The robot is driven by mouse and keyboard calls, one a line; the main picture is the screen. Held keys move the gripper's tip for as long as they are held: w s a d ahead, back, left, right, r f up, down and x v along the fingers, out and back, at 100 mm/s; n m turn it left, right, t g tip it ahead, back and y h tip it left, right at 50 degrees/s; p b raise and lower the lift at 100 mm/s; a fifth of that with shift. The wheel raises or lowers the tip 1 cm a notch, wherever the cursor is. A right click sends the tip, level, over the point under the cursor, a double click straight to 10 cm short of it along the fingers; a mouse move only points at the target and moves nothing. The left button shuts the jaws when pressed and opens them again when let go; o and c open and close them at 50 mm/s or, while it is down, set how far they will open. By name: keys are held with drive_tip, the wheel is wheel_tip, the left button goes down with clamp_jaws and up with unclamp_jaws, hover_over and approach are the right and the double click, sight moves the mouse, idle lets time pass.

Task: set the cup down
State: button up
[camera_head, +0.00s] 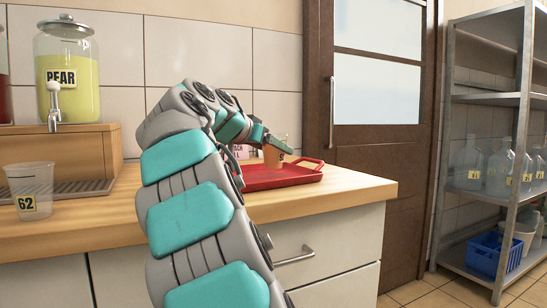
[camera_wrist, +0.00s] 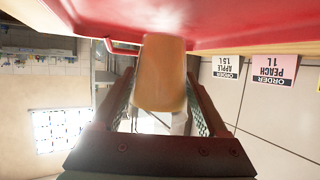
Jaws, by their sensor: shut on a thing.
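My gripper (camera_wrist: 160,95) is shut on an orange-coloured cup (camera_wrist: 160,62), one finger on each side of it. In the head view the cup (camera_head: 274,155) is upright at the red tray (camera_head: 262,181) on the wooden counter, partly hidden by my gripper (camera_head: 272,145). In the wrist view the cup's end meets the red tray (camera_wrist: 240,22). I cannot tell whether its base touches the tray or hangs just above it.
A clear cup marked 62 (camera_head: 29,190) stands at the counter's left, below a PEAR dispenser (camera_head: 68,75). Order cards for apple (camera_wrist: 226,67) and peach (camera_wrist: 273,69) stand by the wall. A metal shelf (camera_head: 490,100) with bottles is at right.

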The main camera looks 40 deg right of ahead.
drive_tip(key=shift+f, duration=0.9)
drive_tip(key=shift+f, duration=0.1)
drive_tip(key=o, duration=1.6)
drive_tip(key=v, duration=1.2)
